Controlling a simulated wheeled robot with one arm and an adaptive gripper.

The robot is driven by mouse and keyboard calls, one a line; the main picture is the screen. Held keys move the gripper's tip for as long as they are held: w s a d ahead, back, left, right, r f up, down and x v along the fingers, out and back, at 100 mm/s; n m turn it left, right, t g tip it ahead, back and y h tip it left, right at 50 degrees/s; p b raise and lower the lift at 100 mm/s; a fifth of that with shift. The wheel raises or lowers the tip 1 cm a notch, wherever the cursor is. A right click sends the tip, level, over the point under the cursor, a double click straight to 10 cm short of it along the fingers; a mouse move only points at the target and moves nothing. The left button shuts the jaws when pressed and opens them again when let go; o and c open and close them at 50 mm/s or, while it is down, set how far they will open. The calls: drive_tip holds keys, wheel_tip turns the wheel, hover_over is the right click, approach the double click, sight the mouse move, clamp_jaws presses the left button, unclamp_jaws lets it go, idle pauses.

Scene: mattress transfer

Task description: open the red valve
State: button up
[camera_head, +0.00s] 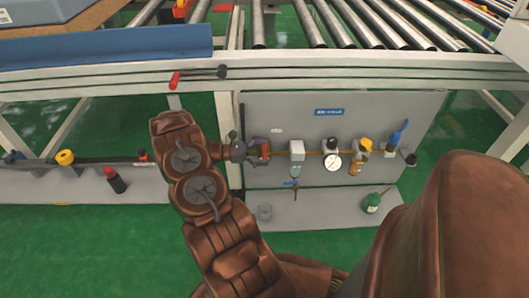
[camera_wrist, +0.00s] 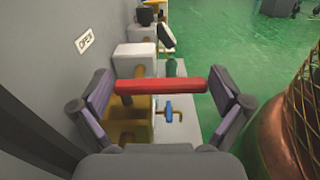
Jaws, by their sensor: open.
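The red valve handle (camera_wrist: 160,86) is a bar lying crosswise in the wrist view, in front of a brass pipe fitting. An "OPEN" label (camera_wrist: 86,41) is on the grey panel at its upper left. My gripper (camera_wrist: 160,78) is open, with one finger at each end of the red handle and small gaps visible on both sides. In the head view my gripper (camera_head: 262,150) is at the left part of the panel, and the red handle (camera_head: 265,152) shows small between its fingers. Exact contact cannot be told.
The grey panel (camera_head: 385,110) carries a white box (camera_head: 297,149), a pressure gauge (camera_head: 332,163), a yellow-topped part (camera_head: 364,146) and a blue handle (camera_head: 400,137) right of my gripper. A blue-handled valve (camera_head: 291,184) hangs below. A roller conveyor (camera_head: 320,25) runs above.

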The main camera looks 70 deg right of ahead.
drive_tip(key=c, duration=1.4)
